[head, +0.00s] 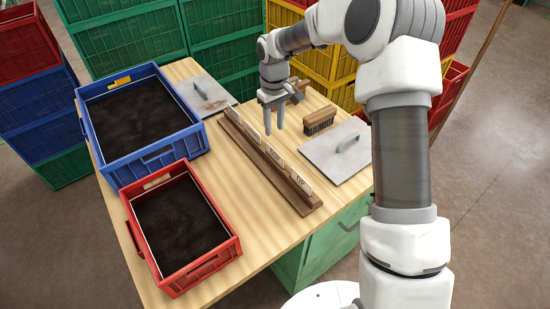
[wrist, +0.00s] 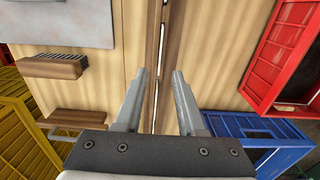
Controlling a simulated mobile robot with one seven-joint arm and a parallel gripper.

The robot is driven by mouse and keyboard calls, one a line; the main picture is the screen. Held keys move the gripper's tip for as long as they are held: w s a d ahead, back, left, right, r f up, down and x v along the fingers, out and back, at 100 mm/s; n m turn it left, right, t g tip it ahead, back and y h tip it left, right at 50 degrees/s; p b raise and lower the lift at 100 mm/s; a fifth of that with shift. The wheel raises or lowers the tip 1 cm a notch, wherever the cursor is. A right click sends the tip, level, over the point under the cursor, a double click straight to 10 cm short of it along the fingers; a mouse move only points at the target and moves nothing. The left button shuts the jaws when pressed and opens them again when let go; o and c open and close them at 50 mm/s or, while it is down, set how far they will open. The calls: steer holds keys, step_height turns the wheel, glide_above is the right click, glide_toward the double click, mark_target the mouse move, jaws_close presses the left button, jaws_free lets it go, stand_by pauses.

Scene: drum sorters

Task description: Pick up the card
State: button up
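Several white cards stand upright in a row in the slot of a long wooden rack on the table. In the head view the nearest card (head: 300,183) bears dark lettering, and the far card (head: 233,115) stands at the rack's other end. The rack (head: 302,205) runs diagonally across the table. My gripper (head: 273,128) points down near the far part of the rack, with its fingers apart and nothing between them. In the wrist view my gripper (wrist: 160,72) has its fingertips on either side of the rack line, and thin white card edges (wrist: 162,33) show in the slot.
A blue crate (head: 150,157) and a red crate (head: 195,272), both filled with dark material, stand left of the rack. A brush (head: 320,119) and a grey plate with a handle (head: 335,152) lie to the right. Another grey plate (head: 205,97) lies behind.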

glide_above(275, 152)
steer(key=f, duration=0.5)
steer(key=shift+w+a+f, duration=0.1)
steer(key=shift+w+f, duration=0.2)
steer(key=shift+f, duration=0.1)
steer(key=shift+s+f+p, duration=0.15)
steer(key=shift+f+p, duration=0.15)
steer(key=shift+f, duration=2.45)
jaws_close()
